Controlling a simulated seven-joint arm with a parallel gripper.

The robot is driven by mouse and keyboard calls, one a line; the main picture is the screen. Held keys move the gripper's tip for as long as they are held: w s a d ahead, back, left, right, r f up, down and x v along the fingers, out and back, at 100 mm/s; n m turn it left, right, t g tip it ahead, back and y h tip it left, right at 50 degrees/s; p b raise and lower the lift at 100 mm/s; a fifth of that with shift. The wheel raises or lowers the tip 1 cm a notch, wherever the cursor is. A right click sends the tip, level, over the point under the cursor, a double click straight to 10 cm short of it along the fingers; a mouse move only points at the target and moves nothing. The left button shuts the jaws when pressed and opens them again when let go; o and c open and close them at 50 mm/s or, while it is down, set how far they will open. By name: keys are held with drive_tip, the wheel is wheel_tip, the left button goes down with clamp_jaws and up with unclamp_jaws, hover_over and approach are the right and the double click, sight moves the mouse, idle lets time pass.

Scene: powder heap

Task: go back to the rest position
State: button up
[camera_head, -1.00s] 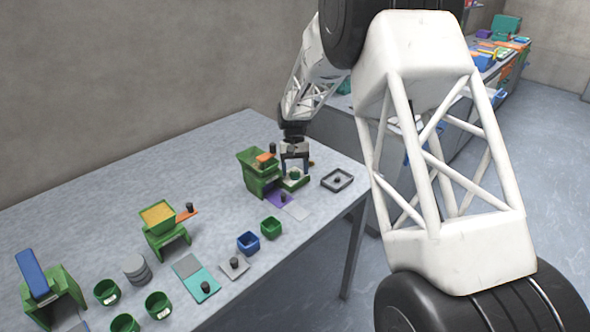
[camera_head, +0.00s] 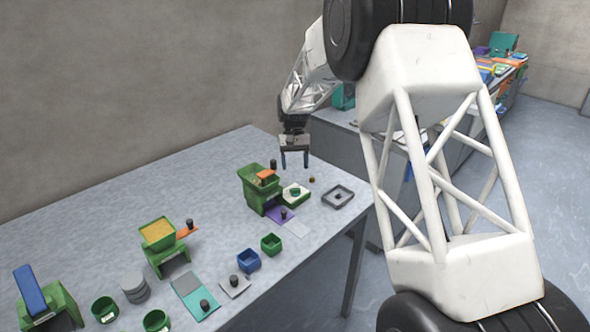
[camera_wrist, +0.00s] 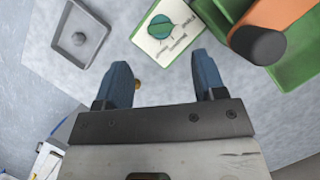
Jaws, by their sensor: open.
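My gripper (camera_head: 294,160) is open and empty.
A grey square tray (camera_head: 338,196) sits near the table's right edge. A small brass piece (camera_head: 312,180) lies by the device. Blue (camera_head: 248,260) and green (camera_head: 271,244) cups, a second hopper of yellow powder (camera_head: 158,232) and flat plates stand nearer. The table's far left is clear.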

drive_tip(key=shift+r, duration=0.15)
drive_tip(key=s+d+r+t, duration=0.1)
drive_tip(key=s+d+r, duration=0.35)
drive_tip(key=s, duration=0.35)
drive_tip(key=s+d+r+t, duration=0.1)
drive_tip(key=s+d+r, duration=0.2)
drive_tip(key=s+r, duration=0.35)
drive_tip(key=s+d+r+t, duration=0.1)
drive_tip(key=s+d+r, duration=0.35)
drive_tip(key=s, duration=0.35)
drive_tip(key=s+d+t, duration=0.2)
drive_tip(key=s+d, duration=0.1)
drive_tip(key=s, duration=1.2)
drive_tip(key=s+d+f+m+t, duration=0.1)
drive_tip(key=s+d, duration=0.3)
drive_tip(key=s, duration=1)
drive_tip(key=shift+s+t, duration=0.35)
drive_tip(key=shift+t, duration=0.15)
